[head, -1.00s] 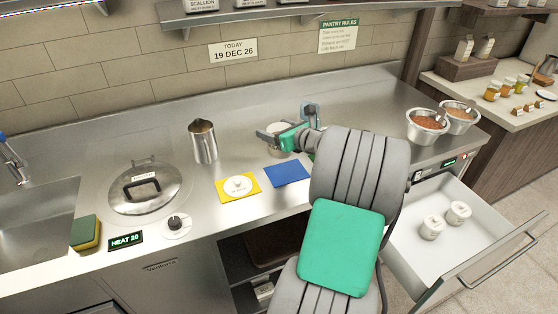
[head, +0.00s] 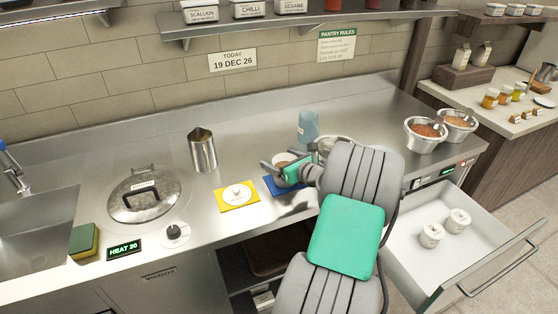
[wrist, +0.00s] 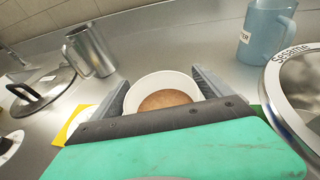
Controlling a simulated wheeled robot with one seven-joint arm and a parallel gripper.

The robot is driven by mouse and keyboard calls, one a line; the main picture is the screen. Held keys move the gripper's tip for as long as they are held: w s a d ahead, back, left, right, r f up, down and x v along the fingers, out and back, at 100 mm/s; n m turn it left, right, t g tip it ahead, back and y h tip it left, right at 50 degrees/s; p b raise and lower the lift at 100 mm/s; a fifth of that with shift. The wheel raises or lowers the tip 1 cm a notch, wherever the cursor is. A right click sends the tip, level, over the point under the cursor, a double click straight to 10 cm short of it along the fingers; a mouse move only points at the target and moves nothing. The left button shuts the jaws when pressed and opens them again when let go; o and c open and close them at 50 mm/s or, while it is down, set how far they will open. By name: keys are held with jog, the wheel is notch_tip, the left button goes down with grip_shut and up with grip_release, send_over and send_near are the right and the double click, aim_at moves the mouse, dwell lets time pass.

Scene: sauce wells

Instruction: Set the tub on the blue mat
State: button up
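The tub is a white round cup with brown contents. In the head view the tub (head: 285,157) is at the blue mat (head: 288,190), whose far part is hidden by my gripper. In the wrist view the tub (wrist: 160,82) sits between the two fingers, one on each side. My gripper (head: 284,166) is shut on it; the gripper also shows in the wrist view (wrist: 160,92). I cannot tell whether the tub's base touches the mat or hangs just above it.
A yellow mat (head: 223,200) with a white lid lies left of the blue mat. A steel jug (head: 203,150) stands behind it. A blue jug (head: 308,127) and a steel sesame bowl (wrist: 292,88) stand to the right. An open drawer (head: 410,262) holds two white tubs.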

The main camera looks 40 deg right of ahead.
jog(key=shift+o, duration=0.7)
jog(key=shift+r, duration=0.1)
jog(key=shift+s+r, duration=0.1)
jog(key=shift+s, duration=0.05)
jog(key=b+v, duration=0.1)
jog(key=v, duration=1)
jog(key=shift+s+r, duration=0.15)
jog(key=shift+s, duration=0.2)
